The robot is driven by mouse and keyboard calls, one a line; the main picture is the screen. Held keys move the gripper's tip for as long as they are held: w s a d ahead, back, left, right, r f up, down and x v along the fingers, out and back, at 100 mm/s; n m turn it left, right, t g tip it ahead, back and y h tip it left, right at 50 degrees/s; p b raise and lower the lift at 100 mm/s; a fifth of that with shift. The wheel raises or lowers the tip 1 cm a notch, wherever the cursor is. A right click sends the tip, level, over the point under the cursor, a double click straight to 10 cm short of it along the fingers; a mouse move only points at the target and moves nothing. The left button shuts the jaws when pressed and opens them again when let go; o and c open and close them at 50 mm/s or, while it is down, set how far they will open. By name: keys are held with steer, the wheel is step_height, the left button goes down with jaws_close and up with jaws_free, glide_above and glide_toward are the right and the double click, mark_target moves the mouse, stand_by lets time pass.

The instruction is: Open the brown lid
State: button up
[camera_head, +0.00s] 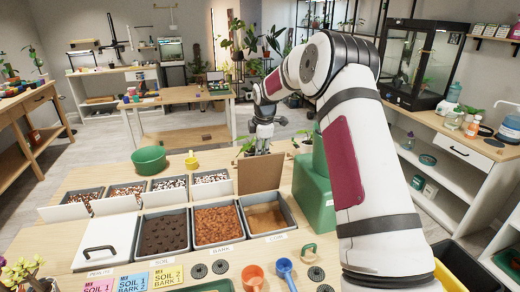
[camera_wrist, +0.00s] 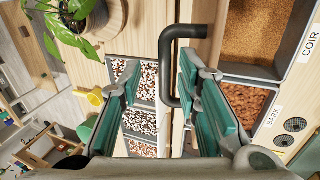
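The brown lid (camera_head: 261,173) stands upright at the back edge of the coir bin (camera_head: 267,217), so the bin is uncovered. In the wrist view the lid (camera_wrist: 210,45) is nearly edge-on, with a dark bar handle (camera_wrist: 167,75) on its far side. My gripper (camera_head: 263,146) is behind the lid's top edge in the head view, and its fingertips are partly hidden there. In the wrist view my gripper (camera_wrist: 160,72) is open, with its teal-padded fingers apart. The handle shows between them, closer to the right finger; I cannot tell whether they touch.
Open bins of dark soil (camera_head: 164,232) and bark (camera_head: 217,226) stand left of the coir. A white lid (camera_head: 105,243) covers the leftmost bin. Smaller pebble bins (camera_head: 169,188) stand behind. A green box (camera_head: 313,196) is close on the right, and a potted plant (camera_wrist: 95,20) is near the gripper.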

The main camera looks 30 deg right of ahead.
steer(key=v, duration=1.1)
steer(key=shift+r, duration=0.25)
steer(key=shift+s, duration=0.1)
steer(key=s+a+r+m, duration=0.4)
steer(key=s+a+r, duration=0.25)
steer(key=s, duration=0.35)
steer(key=s+a+r+m, duration=0.3)
steer(key=s+a+r, duration=0.35)
steer(key=s, duration=0.45)
steer(key=s+a+f+m, duration=0.1)
steer(key=s+f+m, duration=0.1)
steer(key=s, duration=0.5)
steer(key=s+a+f+m+t, duration=0.1)
steer(key=s+a+m, duration=0.1)
steer(key=s, duration=0.5)
steer(key=s+a+f+m, duration=0.2)
steer(key=s+m, duration=0.2)
steer(key=s, duration=0.3)
steer(key=shift+s+f+y, duration=0.4)
